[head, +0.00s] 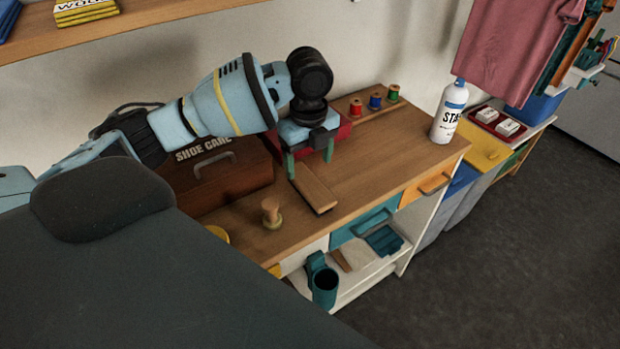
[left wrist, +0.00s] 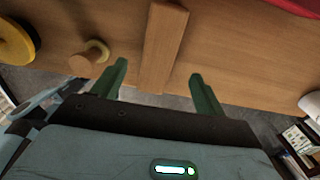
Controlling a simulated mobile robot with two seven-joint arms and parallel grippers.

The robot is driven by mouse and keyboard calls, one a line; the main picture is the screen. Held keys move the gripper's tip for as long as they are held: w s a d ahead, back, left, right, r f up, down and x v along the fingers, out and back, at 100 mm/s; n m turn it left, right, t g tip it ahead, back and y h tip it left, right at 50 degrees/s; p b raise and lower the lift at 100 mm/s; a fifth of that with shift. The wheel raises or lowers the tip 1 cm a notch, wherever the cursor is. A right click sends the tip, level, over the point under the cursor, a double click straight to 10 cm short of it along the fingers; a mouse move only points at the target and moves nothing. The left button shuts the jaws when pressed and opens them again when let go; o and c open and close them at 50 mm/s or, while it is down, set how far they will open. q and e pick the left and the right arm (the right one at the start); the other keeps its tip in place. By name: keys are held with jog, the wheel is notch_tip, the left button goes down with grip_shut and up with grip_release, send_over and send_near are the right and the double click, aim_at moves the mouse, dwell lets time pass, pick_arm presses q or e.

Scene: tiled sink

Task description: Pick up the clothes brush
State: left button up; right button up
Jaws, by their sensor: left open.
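In the left wrist view the brush (left wrist: 165,40) runs from the top edge down between the fingers. My left gripper (head: 309,162) is open, with its green fingers pointing down over the brush's far end. In the left wrist view the open fingers (left wrist: 158,72) stand one on each side of the brush, apart from it. My right gripper is not in view.
A brown shoe care box (head: 225,180) stands left of the gripper, and a red box (head: 343,128) behind it. A wooden knob-like piece (head: 271,212) stands near the brush.

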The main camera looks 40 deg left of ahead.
aim_at(309, 182)
pick_arm(q)
jog(key=shift+s+d+f, duration=0.15)
jog(key=shift+s+f, duration=0.05)
jog(key=shift+f, duration=0.6)
jog(key=shift+w+a+f, duration=0.1)
jog(key=shift+f, duration=1.45)
jog(key=shift+w+a+f, duration=0.1)
jog(key=shift+f, duration=1.4)
jog(key=c, duration=1.1)
